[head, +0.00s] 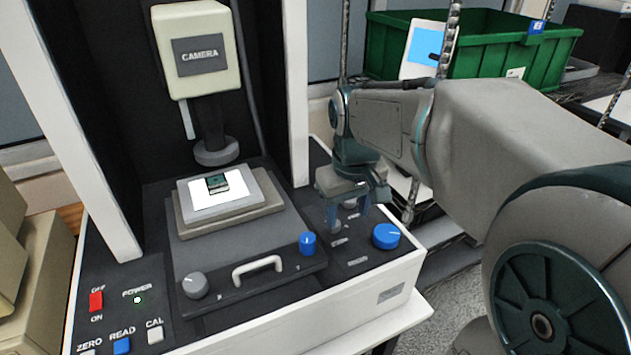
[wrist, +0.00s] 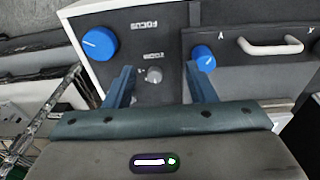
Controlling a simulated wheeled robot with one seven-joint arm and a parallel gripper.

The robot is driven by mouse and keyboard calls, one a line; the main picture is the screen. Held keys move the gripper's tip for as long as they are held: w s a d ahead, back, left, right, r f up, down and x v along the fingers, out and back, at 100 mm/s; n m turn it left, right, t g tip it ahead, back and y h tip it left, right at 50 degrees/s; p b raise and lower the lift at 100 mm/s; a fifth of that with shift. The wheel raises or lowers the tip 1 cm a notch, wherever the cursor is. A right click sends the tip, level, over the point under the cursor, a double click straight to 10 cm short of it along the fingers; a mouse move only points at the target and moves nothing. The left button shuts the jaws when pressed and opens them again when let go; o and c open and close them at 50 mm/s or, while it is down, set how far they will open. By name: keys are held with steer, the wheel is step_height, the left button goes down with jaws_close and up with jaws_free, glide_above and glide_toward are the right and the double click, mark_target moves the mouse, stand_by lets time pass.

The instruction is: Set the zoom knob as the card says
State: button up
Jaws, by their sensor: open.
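My gripper (head: 348,214) is open above the right-hand panel of the machine, pointing down. In the wrist view its two fingers (wrist: 159,70) stand apart, with a small grey knob (wrist: 154,75) showing between them and apart from both. A label lies beside this knob, too small to read, so I cannot confirm it is the zoom knob. A large blue knob (head: 386,236) with a white pointer line is at the panel's front; it also shows in the wrist view (wrist: 99,43), near an upside-down label that looks like FOCUS. No readable card shows.
A smaller blue knob (head: 307,243), a white handle (head: 257,268) and a grey knob (head: 194,285) are on the stage front. The camera head (head: 200,55) hangs over the lit stage plate (head: 265,203). A green crate (head: 480,50) stands behind my arm.

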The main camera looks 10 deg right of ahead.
steer(key=w+r+n+g, duration=0.1)
steer(key=w+r+n, duration=0.15)
steer(key=w, duration=0.75)
step_height(320, 180, down, 14)
steer(key=shift+s+d+f+p, duration=0.1)
steer(key=shift+p, duration=0.4)
steer(key=c, duration=1)
